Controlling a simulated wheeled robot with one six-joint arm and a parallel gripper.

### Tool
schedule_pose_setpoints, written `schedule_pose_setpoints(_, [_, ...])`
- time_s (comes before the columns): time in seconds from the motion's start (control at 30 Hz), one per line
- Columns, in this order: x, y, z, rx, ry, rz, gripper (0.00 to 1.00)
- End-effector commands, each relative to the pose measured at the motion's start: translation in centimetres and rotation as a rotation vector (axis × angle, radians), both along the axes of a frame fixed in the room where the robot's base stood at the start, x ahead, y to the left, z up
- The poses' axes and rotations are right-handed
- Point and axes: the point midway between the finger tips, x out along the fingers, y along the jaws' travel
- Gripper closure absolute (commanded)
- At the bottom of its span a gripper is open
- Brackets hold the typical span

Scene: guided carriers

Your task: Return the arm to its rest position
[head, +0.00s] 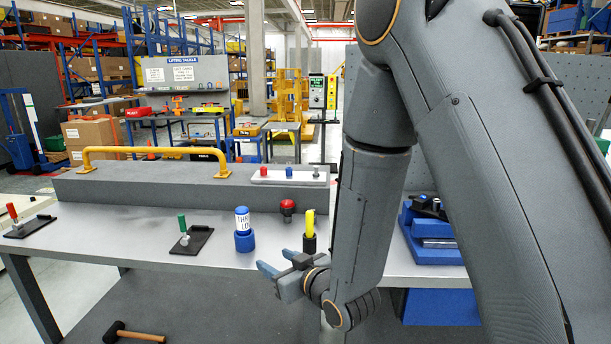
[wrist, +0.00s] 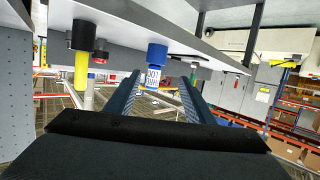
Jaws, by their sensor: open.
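My arm reaches down across the right half of the head view. My gripper (head: 280,270) is at the table's front edge, its blue fingers apart and nothing between them. In the wrist view, which looks upside down, the two fingers stand apart. A blue cylinder with a white label (head: 242,220) stands upright in a blue holder (head: 244,241) on the grey table (head: 130,228), behind and left of the gripper. It also shows in the wrist view beyond the fingers (wrist: 153,77). My gripper appears apart from it.
A yellow piece (head: 309,223) in a black holder and a red-topped knob (head: 287,207) stand close behind the gripper. A green-handled clamp (head: 183,226), a red-handled clamp (head: 13,215) and a blue tray (head: 440,253) are on the table. A mallet (head: 130,333) lies below.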

Motion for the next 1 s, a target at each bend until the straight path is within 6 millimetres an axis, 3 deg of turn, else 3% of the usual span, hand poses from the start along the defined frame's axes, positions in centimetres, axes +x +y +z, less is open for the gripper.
schedule_pose_setpoints(0.17, [0.6, -4.9, -1.2, -0.107, 0.136, -0.105, 0.51])
schedule_pose_setpoints(0.3, [-0.5, -10.6, -2.4, -0.208, 0.313, -0.222, 0.51])
schedule_pose_setpoints(0.47, [-4.2, -16.9, -3.4, -0.298, 0.547, -0.351, 0.51])
schedule_pose_setpoints(0.6, [-9.0, -21.5, -3.4, -0.345, 0.765, -0.449, 0.51])
schedule_pose_setpoints(0.8, [-16.3, -25.1, -2.4, -0.368, 1.039, -0.538, 0.51])
schedule_pose_setpoints(1.0, [-20.2, -26.1, -1.6, -0.369, 1.177, -0.566, 0.51])
